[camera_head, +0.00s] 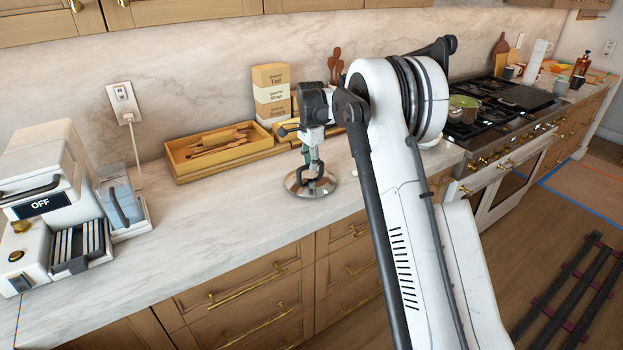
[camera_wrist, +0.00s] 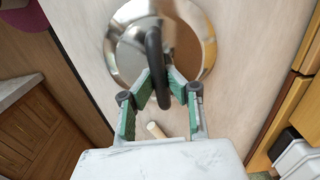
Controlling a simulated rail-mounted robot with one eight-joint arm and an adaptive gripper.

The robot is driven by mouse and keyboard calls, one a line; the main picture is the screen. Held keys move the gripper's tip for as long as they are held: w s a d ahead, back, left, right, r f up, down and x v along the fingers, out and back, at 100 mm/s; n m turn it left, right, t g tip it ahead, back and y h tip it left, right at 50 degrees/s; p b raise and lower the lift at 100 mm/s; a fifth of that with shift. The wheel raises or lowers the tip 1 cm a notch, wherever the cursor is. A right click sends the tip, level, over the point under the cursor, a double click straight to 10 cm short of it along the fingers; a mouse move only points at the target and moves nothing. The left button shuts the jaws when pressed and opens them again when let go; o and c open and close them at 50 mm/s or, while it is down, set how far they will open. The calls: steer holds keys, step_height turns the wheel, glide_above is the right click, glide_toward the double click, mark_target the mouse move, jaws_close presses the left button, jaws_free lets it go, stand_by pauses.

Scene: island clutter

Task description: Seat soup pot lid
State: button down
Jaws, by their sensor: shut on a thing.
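The round, shiny metal lid (camera_head: 300,190) with a dark loop handle is at the counter's front part, below my wrist. My gripper (camera_head: 312,176) is above it, pointing down, its fingers shut on the handle. In the wrist view the lid (camera_wrist: 125,52) lies beyond the green-padded fingers, and the dark handle (camera_wrist: 153,45) runs between the fingertips of my gripper (camera_wrist: 162,80). I cannot tell whether the lid touches the counter or hangs just above it. A pot (camera_head: 463,112) with greenish contents stands on the stove at the right, without a lid on it; my arm stands partly before the stove.
A yellow wooden tray (camera_head: 180,168) with utensils and stacked boxes (camera_head: 270,92) stand behind the lid. A coffee machine (camera_head: 45,190) is at the left. The marble counter (camera_head: 215,225) between is clear. The stove (camera_head: 500,125) has another dark flat pan or griddle (camera_head: 524,97).

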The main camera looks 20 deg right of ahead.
steer(key=shift+r+p, duration=0.85)
steer(key=shift+r, duration=1.6)
steer(key=shift+s, duration=0.1)
